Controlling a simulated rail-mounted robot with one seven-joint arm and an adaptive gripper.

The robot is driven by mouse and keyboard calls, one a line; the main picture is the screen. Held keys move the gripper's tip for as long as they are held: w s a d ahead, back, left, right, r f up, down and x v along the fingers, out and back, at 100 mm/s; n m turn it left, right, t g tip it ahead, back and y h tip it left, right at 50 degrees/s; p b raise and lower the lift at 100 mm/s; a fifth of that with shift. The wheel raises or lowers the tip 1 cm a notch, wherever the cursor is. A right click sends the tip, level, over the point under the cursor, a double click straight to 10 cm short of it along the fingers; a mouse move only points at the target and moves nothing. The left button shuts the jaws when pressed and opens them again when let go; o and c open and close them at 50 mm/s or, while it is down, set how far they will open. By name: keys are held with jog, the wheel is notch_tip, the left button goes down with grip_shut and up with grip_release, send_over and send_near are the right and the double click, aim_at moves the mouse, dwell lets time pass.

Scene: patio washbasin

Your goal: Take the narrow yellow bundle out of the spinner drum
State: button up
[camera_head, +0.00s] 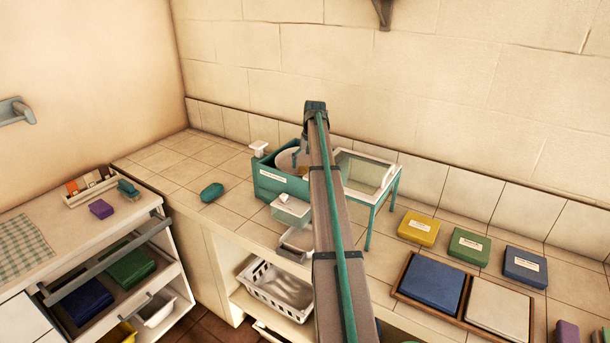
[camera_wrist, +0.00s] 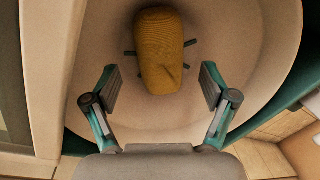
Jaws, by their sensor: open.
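The narrow yellow bundle (camera_wrist: 160,50) lies inside the round, pale spinner drum (camera_wrist: 258,55) in the wrist view, close to the middle of the drum. My gripper (camera_wrist: 158,88) is open, with one finger on each side of the bundle's near end and gaps between the fingers and the bundle. I cannot tell how far above the bundle the fingertips are. In the head view the drum (camera_head: 285,160) sits in a teal housing (camera_head: 268,183), partly hidden behind my arm.
A teal soap-like block (camera_head: 211,193) lies on the tiled counter to the left. Yellow (camera_head: 418,229), green (camera_head: 469,246) and blue (camera_head: 525,267) labelled blocks lie to the right. A white basket (camera_head: 275,285) sits below.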

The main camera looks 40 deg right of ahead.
aim_at(306, 170)
jog(key=shift+w+a+f+p, duration=0.15)
jog(key=shift+f+p, duration=0.25)
jog(key=shift+f, duration=0.6)
jog(key=shift+w+a+f+p, duration=0.1)
jog(key=shift+f+p, duration=0.25)
jog(key=shift+f, duration=0.6)
jog(key=c, duration=1.4)
jog(key=shift+d+r, duration=0.1)
jog(key=shift+r, duration=0.05)
notch_tip(306, 170, up, 9)
jog(key=b, duration=0.3)
jog(key=shift+r, duration=0.2)
jog(key=shift+r+p, duration=2.05)
jog(key=shift+r, duration=0.25)
